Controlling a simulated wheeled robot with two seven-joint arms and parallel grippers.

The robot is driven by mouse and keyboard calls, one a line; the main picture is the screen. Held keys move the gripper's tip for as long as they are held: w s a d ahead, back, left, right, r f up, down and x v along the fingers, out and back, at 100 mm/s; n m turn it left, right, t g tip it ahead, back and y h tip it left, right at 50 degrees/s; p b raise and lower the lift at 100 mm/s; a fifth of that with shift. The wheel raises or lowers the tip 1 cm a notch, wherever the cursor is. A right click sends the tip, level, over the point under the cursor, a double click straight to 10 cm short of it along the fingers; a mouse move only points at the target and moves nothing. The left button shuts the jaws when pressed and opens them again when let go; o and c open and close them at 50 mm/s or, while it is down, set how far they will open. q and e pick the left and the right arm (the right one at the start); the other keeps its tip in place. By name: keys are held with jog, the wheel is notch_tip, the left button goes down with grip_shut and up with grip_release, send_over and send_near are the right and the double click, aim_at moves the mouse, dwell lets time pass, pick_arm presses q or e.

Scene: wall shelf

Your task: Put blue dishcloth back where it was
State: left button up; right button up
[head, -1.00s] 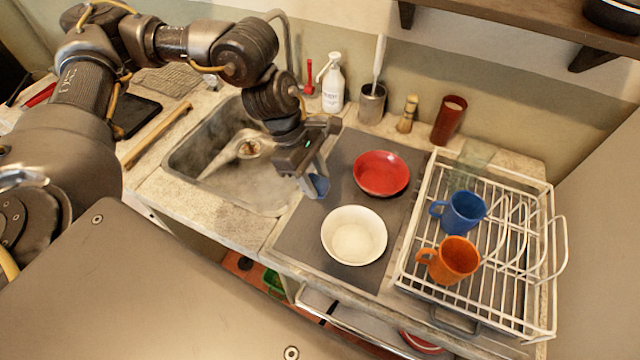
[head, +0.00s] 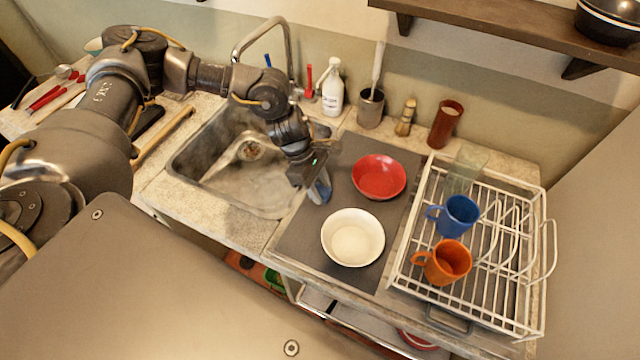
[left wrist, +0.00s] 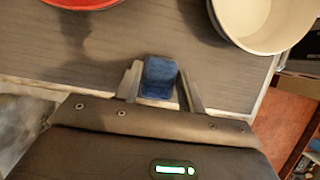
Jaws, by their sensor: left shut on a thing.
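The blue dishcloth (left wrist: 160,77) is a small, dark blue folded piece held between the two fingers of my left gripper (left wrist: 160,88) in the left wrist view. In the head view my left gripper (head: 319,188) points down over the left part of the grey mat (head: 290,232), beside the sink edge. Only a little of the cloth (head: 321,191) shows there, largely hidden by the fingers. I cannot tell whether the cloth touches the mat. My right gripper is not in view.
A white bowl (head: 353,257) and a red bowl (head: 378,176) stand on the mat right of the gripper. The sink (head: 200,178) with its faucet (head: 262,30) lies left. A white dish rack (head: 520,315) holds a blue mug (head: 459,214) and an orange mug (head: 448,263).

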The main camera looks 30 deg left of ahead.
pick_arm(q)
jog(key=o, duration=0.9)
jog(key=shift+f, duration=0.1)
